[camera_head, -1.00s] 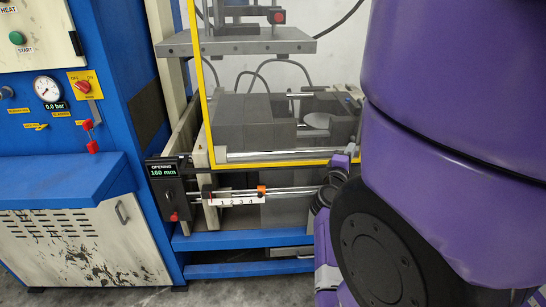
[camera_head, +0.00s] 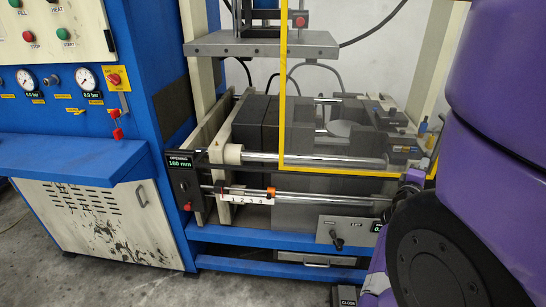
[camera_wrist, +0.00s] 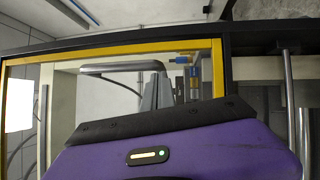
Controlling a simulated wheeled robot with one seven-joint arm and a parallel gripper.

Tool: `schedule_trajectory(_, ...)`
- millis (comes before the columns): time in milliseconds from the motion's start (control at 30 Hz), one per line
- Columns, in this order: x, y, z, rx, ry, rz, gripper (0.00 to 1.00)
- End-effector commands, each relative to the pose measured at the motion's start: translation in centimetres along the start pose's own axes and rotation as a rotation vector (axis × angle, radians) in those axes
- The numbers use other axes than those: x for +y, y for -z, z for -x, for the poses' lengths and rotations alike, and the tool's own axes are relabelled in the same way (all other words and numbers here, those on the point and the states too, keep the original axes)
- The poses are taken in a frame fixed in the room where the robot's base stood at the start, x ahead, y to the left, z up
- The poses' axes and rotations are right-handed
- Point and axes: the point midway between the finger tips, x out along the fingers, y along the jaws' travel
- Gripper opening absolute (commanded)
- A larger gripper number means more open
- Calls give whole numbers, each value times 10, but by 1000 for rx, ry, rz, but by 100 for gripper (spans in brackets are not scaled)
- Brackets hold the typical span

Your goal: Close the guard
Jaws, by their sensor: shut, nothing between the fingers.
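The guard is a clear panel in a yellow frame (camera_head: 284,90). In the head view its left upright stands in front of the grey mould blocks, leaving the left part of the press opening uncovered. Its lower bar runs right to my arm. In the wrist view the yellow frame (camera_wrist: 110,51) crosses the upper picture, with a dark bar beside it. My gripper (camera_wrist: 155,118) shows there as a purple body with a black edge, close to the frame. It is shut and empty. Its fingertips are not clear, and I cannot tell whether they touch the guard.
The grey mould blocks (camera_head: 255,125) sit inside the press behind the chrome rods (camera_head: 310,161). The blue control cabinet (camera_head: 70,150) stands at left with gauges and buttons. A display (camera_head: 181,162) reads an opening of 160 mm. My purple arm hides the right side. Floor at lower left is clear.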

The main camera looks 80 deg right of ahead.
Motion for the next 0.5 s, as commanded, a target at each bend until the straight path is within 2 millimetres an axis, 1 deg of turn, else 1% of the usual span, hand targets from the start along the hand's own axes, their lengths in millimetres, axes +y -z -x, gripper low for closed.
schedule_trajectory(133,-2,-2,3,-2,1,2,0)
schedule_trajectory(233,-3,0,12,0,1,4,0)
schedule_trajectory(500,-4,1,50,3,0,4,0)
